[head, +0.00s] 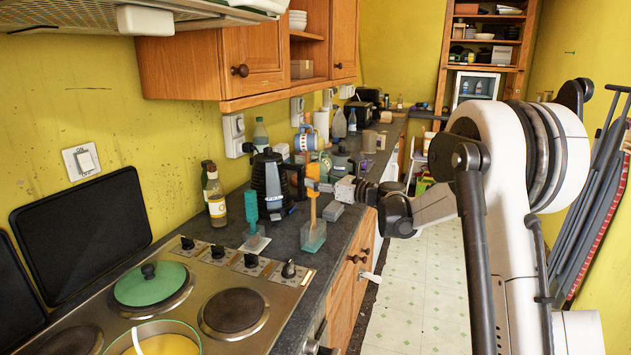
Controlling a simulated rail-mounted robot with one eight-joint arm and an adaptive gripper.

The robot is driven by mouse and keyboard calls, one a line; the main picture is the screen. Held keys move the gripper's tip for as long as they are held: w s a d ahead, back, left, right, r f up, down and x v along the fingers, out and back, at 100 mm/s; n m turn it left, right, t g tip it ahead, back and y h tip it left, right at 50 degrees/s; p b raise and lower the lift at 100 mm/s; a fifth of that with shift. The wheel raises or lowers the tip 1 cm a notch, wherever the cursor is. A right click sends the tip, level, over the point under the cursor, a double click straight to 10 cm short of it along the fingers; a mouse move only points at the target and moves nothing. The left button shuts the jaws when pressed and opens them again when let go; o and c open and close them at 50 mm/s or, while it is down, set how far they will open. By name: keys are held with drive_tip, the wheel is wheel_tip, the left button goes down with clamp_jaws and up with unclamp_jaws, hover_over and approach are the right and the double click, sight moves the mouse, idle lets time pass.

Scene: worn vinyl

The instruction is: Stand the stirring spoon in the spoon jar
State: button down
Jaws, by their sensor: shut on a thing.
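The stirring spoon (313,208) is orange with a blue-grey upper end, and it stands upright in the head view, right of the middle of the counter. My gripper (318,186) is shut on its upper part, reaching in from the right. The spoon jar (314,241) is a see-through teal container near the counter's front edge, directly below the spoon. The spoon's lower end overlaps the jar's mouth and looks to be inside it. I cannot tell whether it touches the bottom.
A teal upright tool (251,208) on a pale base, a dark kettle-like appliance (268,180) and a bottle (216,195) stand left of the jar. The hob (232,312) with a green-lidded pan (150,286) and a yellow pot (165,344) is in front. The counter edge drops off at right.

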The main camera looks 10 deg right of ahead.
drive_tip(key=shift+f, duration=0.15)
idle(0.3)
drive_tip(key=c, duration=1.4)
unclamp_jaws()
drive_tip(key=v, duration=1.2)
